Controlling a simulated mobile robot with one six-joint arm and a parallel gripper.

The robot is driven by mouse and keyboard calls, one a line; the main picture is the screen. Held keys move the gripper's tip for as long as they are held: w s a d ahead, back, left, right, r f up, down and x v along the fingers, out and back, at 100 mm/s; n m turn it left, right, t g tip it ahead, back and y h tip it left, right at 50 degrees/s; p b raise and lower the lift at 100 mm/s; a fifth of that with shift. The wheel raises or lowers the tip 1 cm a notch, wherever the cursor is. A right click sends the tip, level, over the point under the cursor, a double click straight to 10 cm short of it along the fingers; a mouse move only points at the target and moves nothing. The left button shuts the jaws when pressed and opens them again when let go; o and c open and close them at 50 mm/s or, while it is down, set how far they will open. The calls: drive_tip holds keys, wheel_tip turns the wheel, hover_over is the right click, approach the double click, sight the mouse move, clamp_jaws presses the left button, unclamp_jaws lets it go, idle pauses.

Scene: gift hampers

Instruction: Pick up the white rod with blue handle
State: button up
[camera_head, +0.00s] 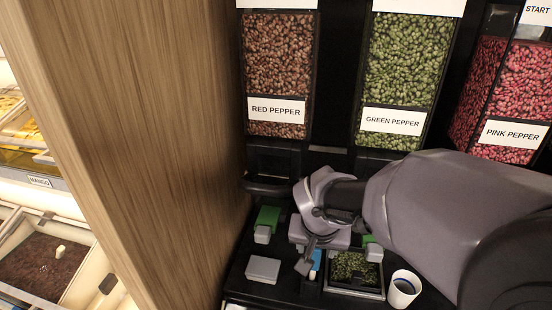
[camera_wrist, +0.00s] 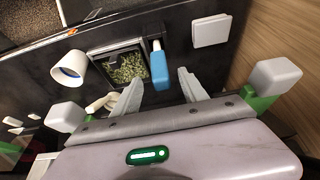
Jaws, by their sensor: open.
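The rod has a blue handle (camera_wrist: 160,71) and a short white part (camera_wrist: 157,46) that shows beyond it in the wrist view. Its white end meets a small black holder (camera_wrist: 152,28); how deep it sits is hidden. In the head view only a bit of the blue handle (camera_head: 316,259) shows beside my gripper (camera_head: 304,262). In the wrist view my gripper (camera_wrist: 160,77) is open and empty. One finger is on each side of the blue handle, with gaps on both sides.
A black tray of green pepper (camera_head: 354,266) stands right of the rod in the head view, with a white cup (camera_head: 403,289) beyond it. A pale flat box (camera_head: 263,269) lies to the left. Pepper dispensers (camera_head: 396,60) stand behind; a wooden panel (camera_head: 150,110) bounds the left.

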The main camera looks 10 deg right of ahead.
sight(315, 259)
drive_tip(key=shift+w+f, duration=0.2)
drive_tip(key=shift+f, duration=0.4)
drive_tip(key=b+x, duration=0.2)
drive_tip(key=x, duration=0.1)
drive_tip(key=b+x, duration=0.1)
drive_tip(key=x, duration=0.1)
drive_tip(key=shift+s+f, duration=0.25)
drive_tip(key=shift+s, duration=0.15)
drive_tip(key=shift+w+f, duration=0.15)
drive_tip(key=shift+w, duration=0.05)
drive_tip(key=shift+r, duration=0.2)
drive_tip(key=shift+c, duration=0.6)
clamp_jaws()
